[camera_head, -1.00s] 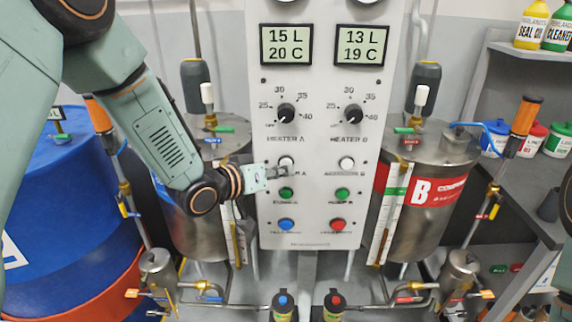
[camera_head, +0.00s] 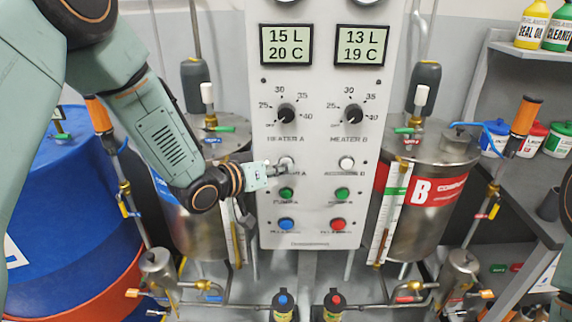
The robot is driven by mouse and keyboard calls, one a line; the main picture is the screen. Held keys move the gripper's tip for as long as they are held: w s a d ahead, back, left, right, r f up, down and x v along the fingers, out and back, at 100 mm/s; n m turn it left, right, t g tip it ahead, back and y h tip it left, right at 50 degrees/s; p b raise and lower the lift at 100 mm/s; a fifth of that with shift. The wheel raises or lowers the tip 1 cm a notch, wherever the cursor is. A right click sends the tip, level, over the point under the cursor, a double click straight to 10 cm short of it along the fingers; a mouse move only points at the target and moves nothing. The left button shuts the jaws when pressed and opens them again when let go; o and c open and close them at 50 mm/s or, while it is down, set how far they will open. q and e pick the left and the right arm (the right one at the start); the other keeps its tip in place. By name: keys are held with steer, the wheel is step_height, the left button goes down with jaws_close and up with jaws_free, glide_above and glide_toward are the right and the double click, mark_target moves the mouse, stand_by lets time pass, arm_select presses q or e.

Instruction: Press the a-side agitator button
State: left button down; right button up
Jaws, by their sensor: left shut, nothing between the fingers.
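The a-side agitator button is the white button (camera_head: 287,161) in the left column of the grey control panel (camera_head: 318,200). My left gripper (camera_head: 279,169) is shut and empty. Its tip is at the lower left edge of this button and overlaps it in the picture; I cannot tell whether it touches. The gripper partly hides the label under the button. The matching white b-side button (camera_head: 347,163) is to the right. My right gripper is not in view.
Below are green pump buttons (camera_head: 286,194), then a blue button (camera_head: 286,224) and a red button (camera_head: 338,224). Heater knobs (camera_head: 286,113) sit above. Metal tanks (camera_head: 432,205) flank the panel, and a blue drum (camera_head: 70,200) stands at left.

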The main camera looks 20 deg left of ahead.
arm_select(q)
steer(key=shift+s, duration=0.1)
steer(key=shift+s+d, duration=0.25)
steer(key=shift+s, duration=0.45)
steer(key=shift+s, duration=0.1)
steer(key=shift+s+d+p, duration=0.15)
steer(key=shift+s+d, duration=0.1)
steer(key=shift+s, duration=0.5)
steer(key=shift+s+d+p, duration=0.2)
steer(key=shift+s, duration=0.55)
steer(key=shift+s+d+p, duration=0.15)
steer(key=shift+s+d, duration=0.1)
steer(key=shift+s, duration=0.5)
steer(key=c, duration=2.1)
jaws_free()
